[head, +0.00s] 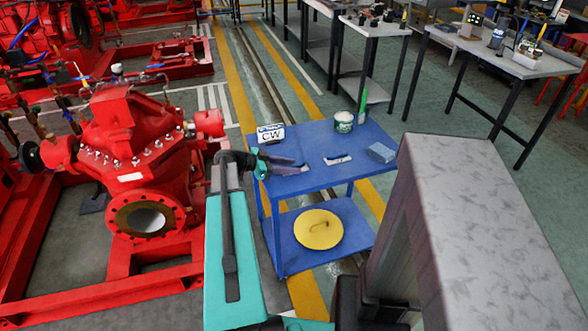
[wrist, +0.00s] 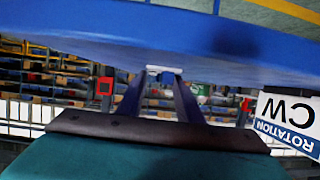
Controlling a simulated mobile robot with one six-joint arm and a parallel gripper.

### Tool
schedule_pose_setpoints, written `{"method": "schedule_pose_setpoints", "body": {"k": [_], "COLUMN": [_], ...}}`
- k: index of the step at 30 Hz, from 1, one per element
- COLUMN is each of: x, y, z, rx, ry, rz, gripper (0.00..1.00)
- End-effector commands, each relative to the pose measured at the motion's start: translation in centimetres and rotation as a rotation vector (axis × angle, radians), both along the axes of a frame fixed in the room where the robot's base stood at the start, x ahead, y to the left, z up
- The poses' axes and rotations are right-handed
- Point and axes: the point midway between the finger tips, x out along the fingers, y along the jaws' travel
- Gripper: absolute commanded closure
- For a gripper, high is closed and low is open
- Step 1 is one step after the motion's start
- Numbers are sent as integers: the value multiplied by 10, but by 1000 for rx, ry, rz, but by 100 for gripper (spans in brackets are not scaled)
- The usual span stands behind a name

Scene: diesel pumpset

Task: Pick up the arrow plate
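The arrow plate (head: 338,159) is a small, thin white plate with a dark mark. It lies flat on the blue top of a cart, near its middle. My gripper (head: 300,169) is low over the left part of the cart top, its fingers pointing right toward the plate, with a gap between tips and plate. In the wrist view, which is upside down, the two dark fingers (wrist: 165,76) are apart. A small pale piece (wrist: 165,69), seemingly the plate seen edge-on, shows between and beyond the tips. Nothing is visibly held.
A white and blue "ROTATION CW" sign (head: 270,134) stands at the cart's back left, also in the wrist view (wrist: 288,122). A can (head: 344,122), a green item (head: 363,103) and a blue block (head: 381,152) share the blue cart top (head: 318,180). A red pump (head: 135,150) is left.

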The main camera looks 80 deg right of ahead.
Motion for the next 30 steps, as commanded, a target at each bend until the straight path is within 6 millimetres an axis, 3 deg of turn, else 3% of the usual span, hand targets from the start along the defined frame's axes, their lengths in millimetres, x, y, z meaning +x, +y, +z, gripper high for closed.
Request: {"method": "schedule_pose_setpoints", "body": {"k": [14, 25, 30], "x": [0, 0, -8], "y": [0, 1, 23], "z": [4, 37, 37], "rx": [0, -3, 0], "ry": [0, -1, 1], "rz": [0, 0, 0], "gripper": [91, 91, 91]}}
